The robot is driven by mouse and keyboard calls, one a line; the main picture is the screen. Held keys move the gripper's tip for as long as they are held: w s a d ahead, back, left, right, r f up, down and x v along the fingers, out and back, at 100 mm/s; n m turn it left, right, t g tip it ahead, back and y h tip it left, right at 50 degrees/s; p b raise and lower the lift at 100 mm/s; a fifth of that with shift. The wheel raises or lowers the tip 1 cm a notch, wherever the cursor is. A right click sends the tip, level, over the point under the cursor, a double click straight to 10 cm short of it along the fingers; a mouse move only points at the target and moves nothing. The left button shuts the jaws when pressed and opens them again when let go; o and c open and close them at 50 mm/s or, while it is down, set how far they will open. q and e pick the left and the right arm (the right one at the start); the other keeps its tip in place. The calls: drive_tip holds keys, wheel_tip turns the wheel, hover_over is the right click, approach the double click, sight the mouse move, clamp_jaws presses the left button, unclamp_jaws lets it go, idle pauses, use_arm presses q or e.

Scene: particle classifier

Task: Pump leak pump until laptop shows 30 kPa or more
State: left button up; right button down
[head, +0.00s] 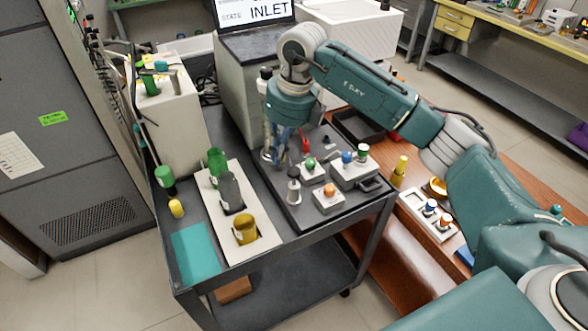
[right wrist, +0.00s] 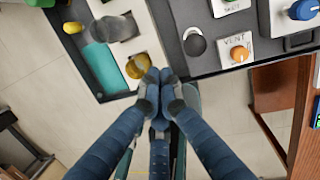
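The laptop (head: 256,12) stands on a grey box at the top of the head view. Its cut-off screen shows the words STATE and INLET; no pressure figure is visible. A small upright cylinder with a dark top (head: 293,187) stands on the dark tray and may be the leak pump; a round dark top (right wrist: 195,43) shows in the right wrist view. My right gripper (head: 278,158) hangs pointing down over the cart, behind that cylinder. In the right wrist view its fingertips (right wrist: 166,84) are drawn together, with nothing visible between them. My left gripper is out of view.
Orange (head: 328,193), green and blue knobs sit on boxes on the tray, beside a red handle (head: 305,146). A white holder (head: 238,195) carries a green bottle, a grey one and a yellow cup (head: 245,231). A teal mat (head: 195,254) lies at the cart's front left.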

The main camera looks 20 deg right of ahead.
drive_tip(key=h, duration=0.2)
approach(295, 171)
drive_tip(key=shift+d+r+m, duration=0.2)
drive_tip(key=shift+r+m, duration=0.1)
drive_tip(key=shift+m, duration=0.1)
drive_tip(key=shift+w+a+f+b, duration=0.1)
drive_tip(key=shift+w+f+b, duration=0.1)
drive_tip(key=shift+f+b, duration=1.25)
drive_tip(key=shift+w+f+b, duration=0.15)
drive_tip(key=shift+f+b, duration=0.55)
drive_tip(key=shift+f, duration=1.35)
drive_tip(key=shift+f, duration=0.1)
